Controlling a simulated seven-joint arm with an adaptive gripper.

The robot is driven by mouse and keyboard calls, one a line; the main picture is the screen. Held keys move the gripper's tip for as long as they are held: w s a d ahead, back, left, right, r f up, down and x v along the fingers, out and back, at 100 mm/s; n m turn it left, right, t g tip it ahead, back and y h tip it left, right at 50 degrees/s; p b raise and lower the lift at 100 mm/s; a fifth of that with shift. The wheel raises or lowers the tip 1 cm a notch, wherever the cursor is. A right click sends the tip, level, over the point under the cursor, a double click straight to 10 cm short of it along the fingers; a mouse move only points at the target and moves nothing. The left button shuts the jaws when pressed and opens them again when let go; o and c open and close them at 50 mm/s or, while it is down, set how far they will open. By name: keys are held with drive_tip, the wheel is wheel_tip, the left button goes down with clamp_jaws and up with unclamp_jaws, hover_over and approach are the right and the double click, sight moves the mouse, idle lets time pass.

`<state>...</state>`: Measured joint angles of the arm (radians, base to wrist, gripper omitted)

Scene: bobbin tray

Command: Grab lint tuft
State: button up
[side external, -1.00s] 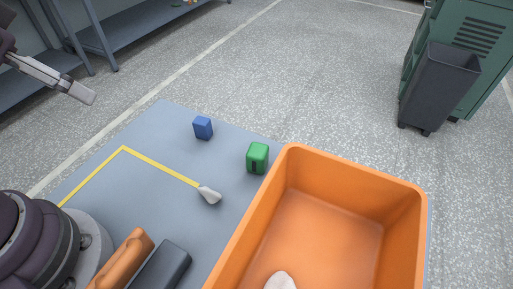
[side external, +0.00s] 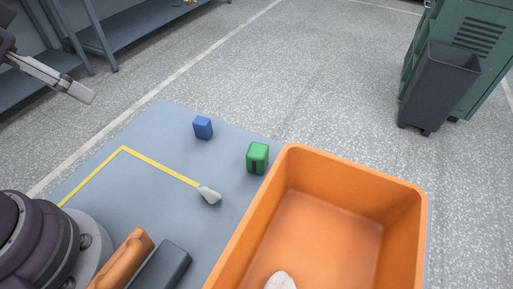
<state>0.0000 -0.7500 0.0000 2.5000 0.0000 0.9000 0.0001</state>
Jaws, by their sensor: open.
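A small pale grey-white piece (side external: 209,195) lies on the blue-grey table top at the end of the yellow line. A whitish rounded piece (side external: 281,281) lies in the orange bin, cut off by the bottom edge of the view. I cannot tell for sure which of them is the lint tuft. My gripper (side external: 82,94) is at the upper left, raised and well apart from both pieces. It is open and nothing shows in it.
The orange bin (side external: 409,215) has high walls at the right. A green block (side external: 257,158) stands beside it, with a blue block (side external: 203,128) farther back. An orange-handled tool (side external: 124,258) and a dark block (side external: 157,268) lie in front. The table's left middle is clear.

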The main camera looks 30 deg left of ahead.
drive_tip(key=m+g+h, duration=0.1)
drive_tip(key=m+g, duration=0.3)
drive_tip(key=m, duration=1.5)
approach(207, 189)
drive_tip(key=shift+m, duration=0.3)
drive_tip(key=f, duration=0.5)
drive_tip(key=shift+w+f, duration=0.1)
drive_tip(key=shift+w, duration=0.15)
drive_tip(key=f, duration=0.3)
drive_tip(key=w+d+f, duration=0.1)
drive_tip(key=f, duration=0.1)
drive_tip(key=shift+f, duration=0.25)
drive_tip(key=shift+c, duration=0.2)
drive_tip(key=c, duration=0.7)
